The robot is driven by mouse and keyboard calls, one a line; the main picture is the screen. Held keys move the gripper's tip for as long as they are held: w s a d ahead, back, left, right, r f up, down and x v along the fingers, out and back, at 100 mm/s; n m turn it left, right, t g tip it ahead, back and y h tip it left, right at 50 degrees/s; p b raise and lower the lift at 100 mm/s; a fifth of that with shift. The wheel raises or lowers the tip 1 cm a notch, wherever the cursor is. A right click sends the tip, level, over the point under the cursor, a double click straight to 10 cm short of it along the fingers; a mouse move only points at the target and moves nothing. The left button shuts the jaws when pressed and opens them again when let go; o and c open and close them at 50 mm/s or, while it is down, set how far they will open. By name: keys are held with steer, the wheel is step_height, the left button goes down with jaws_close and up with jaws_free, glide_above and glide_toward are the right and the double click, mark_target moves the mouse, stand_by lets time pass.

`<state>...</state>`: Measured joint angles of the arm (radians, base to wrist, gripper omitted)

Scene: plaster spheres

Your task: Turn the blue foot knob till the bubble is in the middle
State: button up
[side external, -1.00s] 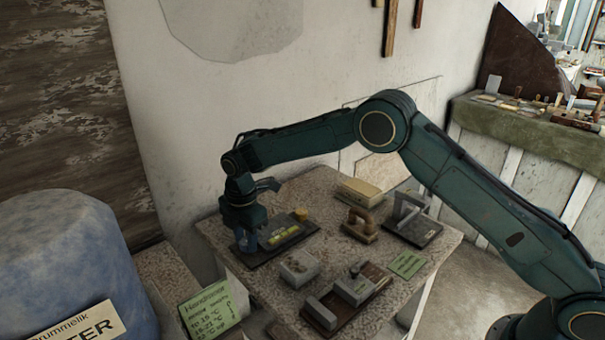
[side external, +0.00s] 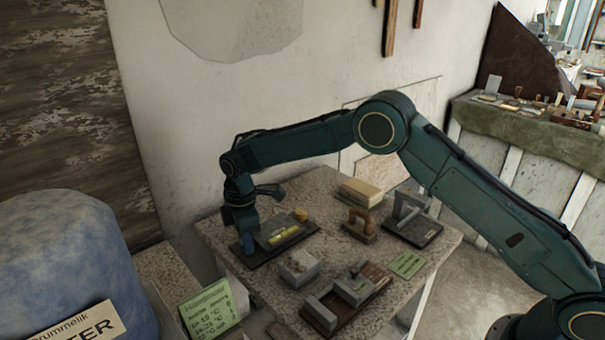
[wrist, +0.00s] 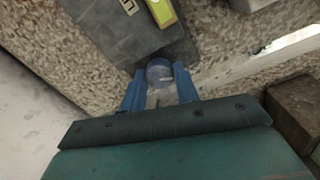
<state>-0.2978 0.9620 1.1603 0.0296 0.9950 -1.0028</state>
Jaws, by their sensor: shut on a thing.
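The levelling device is a grey block (side external: 278,228) on a dark base plate (side external: 262,258), at the left of the stone table. A yellow-green vial (side external: 285,234) lies along the block; its end also shows at the top of the wrist view (wrist: 162,12). The bubble cannot be made out in either view. My gripper (side external: 248,243) points down at the plate's left end. In the wrist view its blue fingers are shut on the round blue foot knob (wrist: 158,71), one on each side. In the side view the knob is hidden by the fingers. A yellow-orange knob (side external: 301,214) stands at the far corner.
A wooden-handled tool (side external: 360,226), a pale block (side external: 361,192) and a grey bracket on a dark base (side external: 425,232) stand to the right. A small grey box (side external: 299,268) and a vice-like tool (side external: 352,290) lie in front. A wall rises behind the table.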

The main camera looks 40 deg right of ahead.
steer(key=shift+m, duration=1.2)
steer(key=o, duration=1)
steer(key=shift+c, duration=0.2)
steer(key=shift+d+n, duration=0.1)
steer(key=shift+n, duration=0.3)
